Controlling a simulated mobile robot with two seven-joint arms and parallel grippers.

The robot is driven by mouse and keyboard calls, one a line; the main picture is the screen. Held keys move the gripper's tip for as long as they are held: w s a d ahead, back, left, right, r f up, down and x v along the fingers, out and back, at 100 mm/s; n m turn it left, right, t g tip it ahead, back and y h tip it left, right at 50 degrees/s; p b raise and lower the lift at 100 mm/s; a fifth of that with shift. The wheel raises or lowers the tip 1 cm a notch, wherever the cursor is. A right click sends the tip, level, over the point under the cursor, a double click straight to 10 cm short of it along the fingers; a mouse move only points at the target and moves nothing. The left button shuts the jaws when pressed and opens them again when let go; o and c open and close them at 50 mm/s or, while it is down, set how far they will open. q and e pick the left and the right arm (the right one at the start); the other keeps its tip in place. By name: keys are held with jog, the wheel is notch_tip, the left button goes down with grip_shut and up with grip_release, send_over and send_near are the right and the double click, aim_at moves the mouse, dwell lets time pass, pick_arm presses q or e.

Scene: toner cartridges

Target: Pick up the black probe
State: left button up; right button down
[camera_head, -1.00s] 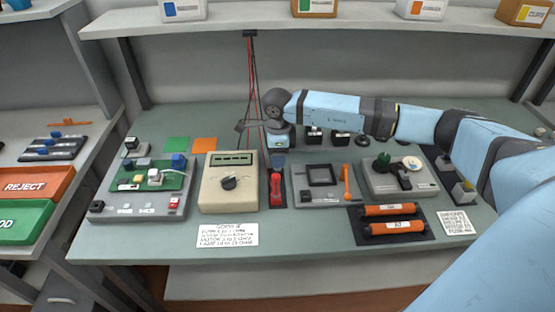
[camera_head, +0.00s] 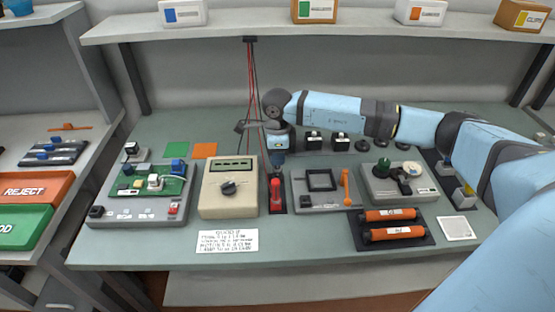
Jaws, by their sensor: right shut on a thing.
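My right gripper (camera_head: 278,160) points down over the far end of a small dark holder (camera_head: 270,209), between the beige meter (camera_head: 228,203) and a grey tray. It is shut on a slim dark thing, taken to be the black probe, mostly hidden by the fingers and wrist. The red probe (camera_head: 276,190) lies in the holder just in front of the fingers. Red and black leads (camera_head: 252,85) hang from a hook (camera_head: 250,39) above and run down behind my wrist. My left gripper is not in view.
A circuit board fixture (camera_head: 140,208) stands left of the meter. A grey tray (camera_head: 325,200) with an orange tool (camera_head: 346,187), a gauge fixture (camera_head: 399,185) and two orange rollers (camera_head: 392,215) fill the right. My right arm crosses above the back of the bench (camera_head: 180,260).

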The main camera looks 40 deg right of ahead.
notch_tip(320, 180, up, 18)
jog(key=shift+r, duration=0.15)
dwell(0.3)
